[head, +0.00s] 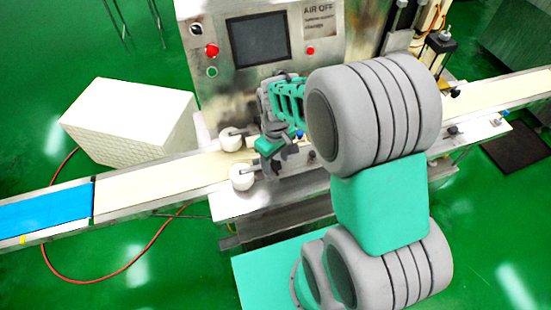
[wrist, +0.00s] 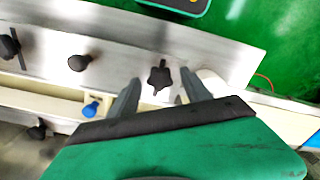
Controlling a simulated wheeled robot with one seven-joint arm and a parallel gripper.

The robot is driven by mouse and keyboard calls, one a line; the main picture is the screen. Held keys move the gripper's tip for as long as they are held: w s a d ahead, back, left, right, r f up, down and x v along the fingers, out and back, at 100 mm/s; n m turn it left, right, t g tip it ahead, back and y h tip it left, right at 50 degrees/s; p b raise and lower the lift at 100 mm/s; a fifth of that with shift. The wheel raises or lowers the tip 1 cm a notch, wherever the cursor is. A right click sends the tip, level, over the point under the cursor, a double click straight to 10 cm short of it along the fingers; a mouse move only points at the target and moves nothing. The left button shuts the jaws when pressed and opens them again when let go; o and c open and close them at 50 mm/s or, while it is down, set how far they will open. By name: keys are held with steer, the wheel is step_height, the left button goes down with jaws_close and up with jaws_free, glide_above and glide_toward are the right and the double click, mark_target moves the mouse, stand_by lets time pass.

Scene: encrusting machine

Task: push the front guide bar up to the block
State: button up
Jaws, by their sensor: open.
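My gripper (head: 268,156) is over the near side of the conveyor, in front of the machine's panel. In the wrist view my gripper (wrist: 160,76) is open, its two fingers on either side of a black star knob (wrist: 159,78) on the metal front plate. Whether they touch it I cannot tell. A white round piece (wrist: 212,82) shows just right of the right finger. In the head view this near white piece (head: 242,177) sits at the belt's front edge, with a thin rod running right from it. The front guide bar and block are not clearly distinguishable; my gripper and arm hide part of this area.
A second white round piece (head: 231,138) sits at the belt's far side. More black knobs (wrist: 79,62) and a blue knob (wrist: 90,109) stand left in the wrist view. A white crate-like stack (head: 130,118) is behind the belt. The front metal plate (head: 245,205) has bare room.

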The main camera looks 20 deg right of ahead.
steer(key=shift+c, duration=0.5)
jaws_close()
stand_by(0.9)
